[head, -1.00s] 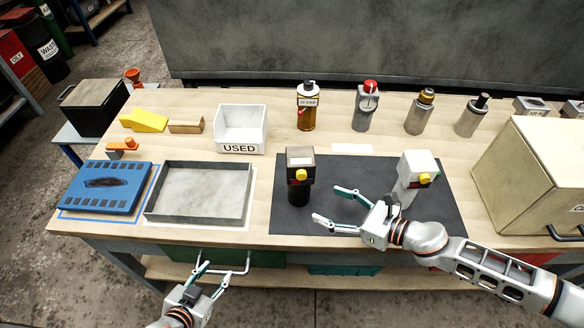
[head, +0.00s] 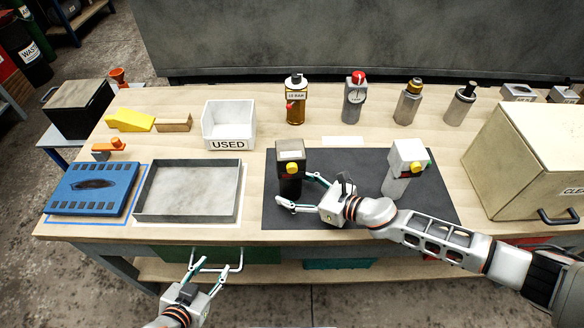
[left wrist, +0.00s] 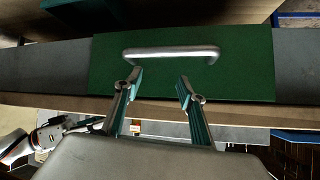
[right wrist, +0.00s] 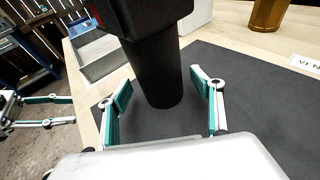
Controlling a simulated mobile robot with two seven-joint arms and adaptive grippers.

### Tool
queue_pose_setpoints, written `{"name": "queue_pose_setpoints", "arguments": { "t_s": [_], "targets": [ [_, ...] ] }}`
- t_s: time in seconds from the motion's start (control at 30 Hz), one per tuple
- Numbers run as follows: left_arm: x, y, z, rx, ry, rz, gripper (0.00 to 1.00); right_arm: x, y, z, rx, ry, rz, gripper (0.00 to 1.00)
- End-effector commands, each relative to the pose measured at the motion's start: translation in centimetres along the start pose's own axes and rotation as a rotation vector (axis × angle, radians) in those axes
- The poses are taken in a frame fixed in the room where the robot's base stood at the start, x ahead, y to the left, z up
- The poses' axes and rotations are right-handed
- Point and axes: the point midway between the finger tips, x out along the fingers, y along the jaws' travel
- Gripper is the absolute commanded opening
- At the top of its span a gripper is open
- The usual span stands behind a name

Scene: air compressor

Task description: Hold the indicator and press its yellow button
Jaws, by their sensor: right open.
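A dark indicator (head: 290,186) with a boxy head and a yellow button (head: 292,168) stands upright on the black mat. A second, light grey unit (head: 397,186) with a yellow button and a green part stands on the mat's right side. My right gripper (head: 297,190) is open at the dark indicator. In the right wrist view its fingers (right wrist: 164,92) stand either side of the black lower body (right wrist: 158,75), with gaps visible; the button is out of that view. My left gripper (head: 210,264) is open and empty before the bench front, near a drawer handle (left wrist: 170,54).
A grey tray (head: 187,216), a blue pad (head: 92,186) and a white USED bin (head: 229,144) are to the left. Several bottles and canisters line the back. A beige box (head: 520,160) stands at right. The mat (head: 345,160) is clear between the two units.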

Motion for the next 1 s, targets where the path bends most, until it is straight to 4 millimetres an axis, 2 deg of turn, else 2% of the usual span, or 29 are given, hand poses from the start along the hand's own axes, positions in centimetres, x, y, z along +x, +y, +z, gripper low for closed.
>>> {"name": "queue_pose_setpoints", "arguments": {
  "t_s": [0.37,0.5,0.53,1.0],
  "targets": [
    [0.19,0.46,-0.43,-0.002,0.008,0.007,0.4,0.41,0.0,-0.03,0.0,0.001,0.0,0.66],
    [0.18,0.51,-0.28,-0.003,0.006,0.007,0.4,0.4,0.0,-0.02,0.0,0.001,0.0,0.32],
    [0.18,0.51,-0.24,-0.003,0.005,0.007,0.4,0.4,0.0,-0.02,0.0,0.001,0.0,0.26],
    [0.13,0.23,0.05,-0.004,-0.001,0.001,0.4,0.39,0.03,-0.04,0.001,0.001,0.0,0.26]
  ]
}}
